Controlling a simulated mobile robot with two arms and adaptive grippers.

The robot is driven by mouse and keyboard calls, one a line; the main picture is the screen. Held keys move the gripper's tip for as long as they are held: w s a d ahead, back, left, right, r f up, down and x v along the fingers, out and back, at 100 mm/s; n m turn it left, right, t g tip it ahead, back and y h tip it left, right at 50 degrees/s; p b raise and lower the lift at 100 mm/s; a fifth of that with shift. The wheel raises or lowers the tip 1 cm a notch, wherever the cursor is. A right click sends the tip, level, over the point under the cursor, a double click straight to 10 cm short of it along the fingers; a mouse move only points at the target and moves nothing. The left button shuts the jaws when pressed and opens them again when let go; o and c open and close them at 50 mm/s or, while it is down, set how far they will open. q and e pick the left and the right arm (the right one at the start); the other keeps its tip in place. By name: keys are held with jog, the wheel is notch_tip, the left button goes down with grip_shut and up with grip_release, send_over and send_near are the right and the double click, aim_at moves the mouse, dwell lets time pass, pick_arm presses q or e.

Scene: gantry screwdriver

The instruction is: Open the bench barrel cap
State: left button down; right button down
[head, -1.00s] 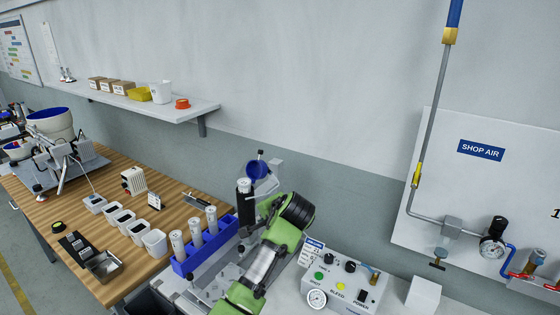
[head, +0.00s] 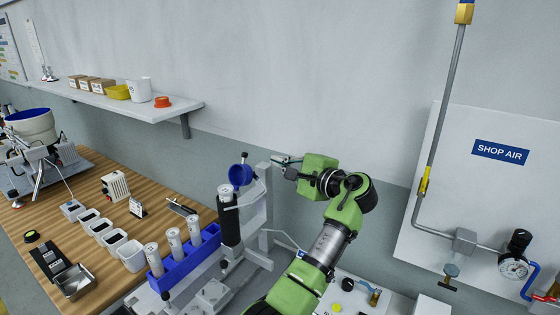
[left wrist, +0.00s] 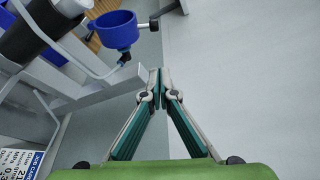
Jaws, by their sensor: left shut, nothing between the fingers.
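The bench barrel (head: 229,222) is a dark upright cylinder with a light top, on a grey stand in the middle of the head view. A blue round cup-like part (head: 241,174), with a small dark knob, sits just above and right of the barrel's top. I cannot tell whether it is the cap. In the left wrist view the blue part (left wrist: 113,30) is up and left of my fingertips, beside the dark barrel (left wrist: 40,32). My left gripper (head: 280,160) is shut and empty, right of the blue part and apart from it. My right gripper is not in view.
A grey stand post (head: 264,195) rises between the barrel and my left arm. A blue rack (head: 185,257) with several white tubes stands left of the barrel. A control box (head: 345,292) lies partly behind my arm.

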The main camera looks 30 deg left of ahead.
aim_at(245, 169)
pick_arm(q)
jog(key=a+p, duration=0.4)
jog(key=a, duration=0.3)
jog(key=shift+s+r, duration=0.15)
jog(key=shift+s, duration=0.15)
jog(key=shift+a, duration=0.1)
jog(key=shift+s, duration=0.1)
